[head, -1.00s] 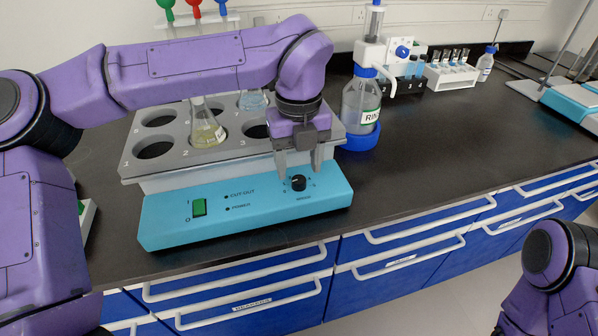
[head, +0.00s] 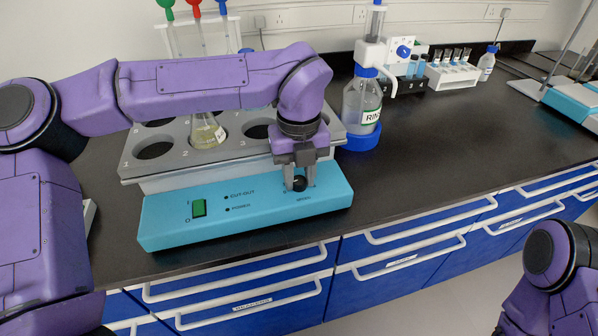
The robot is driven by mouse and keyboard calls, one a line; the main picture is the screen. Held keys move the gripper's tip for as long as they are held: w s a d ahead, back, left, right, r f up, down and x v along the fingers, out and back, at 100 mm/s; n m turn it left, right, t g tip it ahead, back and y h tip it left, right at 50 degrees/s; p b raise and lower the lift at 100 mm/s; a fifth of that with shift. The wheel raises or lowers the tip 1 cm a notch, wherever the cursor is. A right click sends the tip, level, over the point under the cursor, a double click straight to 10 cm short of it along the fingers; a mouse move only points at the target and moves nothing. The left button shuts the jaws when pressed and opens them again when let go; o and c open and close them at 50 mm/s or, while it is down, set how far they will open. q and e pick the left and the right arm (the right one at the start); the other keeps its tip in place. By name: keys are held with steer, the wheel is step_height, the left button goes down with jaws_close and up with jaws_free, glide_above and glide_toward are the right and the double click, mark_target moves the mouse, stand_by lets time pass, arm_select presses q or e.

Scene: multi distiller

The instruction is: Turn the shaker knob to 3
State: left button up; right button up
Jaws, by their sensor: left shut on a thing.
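The shaker (head: 270,212) has a light blue front panel and a grey top rack with numbered round holes. Its black knob (head: 299,184) sits on the right part of the panel. My left gripper (head: 299,182) points down at the panel and is shut on the knob, one finger on each side. The fingers hide part of the knob and its dial marks, so I cannot tell its setting. A flask with yellowish liquid (head: 206,133) stands in a front hole of the rack. My right arm shows at the lower right, but its gripper is out of view.
A green power switch (head: 199,207) is on the left of the panel. A rinse bottle (head: 361,100) in a blue base stands right of the shaker, with a white tube rack (head: 452,78) behind.

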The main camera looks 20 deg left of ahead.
arm_select(q)
steer(key=shift+r+m+p, duration=0.2)
steer(key=shift+m+p, duration=0.2)
steer(key=shift+p, duration=0.15)
steer(key=m+p, duration=0.6)
steer(key=p, duration=0.1)
steer(key=m+p, duration=0.3)
steer(key=p, duration=0.1)
steer(key=shift+r+m, duration=0.25)
steer(key=shift+m, duration=0.15)
steer(key=m+p, duration=0.9)
steer(key=p, duration=0.2)
steer(key=shift+f+m+p, duration=0.1)
steer(key=shift+m+p, duration=0.2)
steer(key=shift+m, duration=0.1)
steer(key=shift+w+f+m+p, duration=0.15)
steer(key=shift+m+p, duration=1.1)
steer(key=shift+m, duration=0.25)
steer(key=o, duration=1.1)
steer(key=shift+c, duration=0.2)
steer(key=shift+f, duration=0.1)
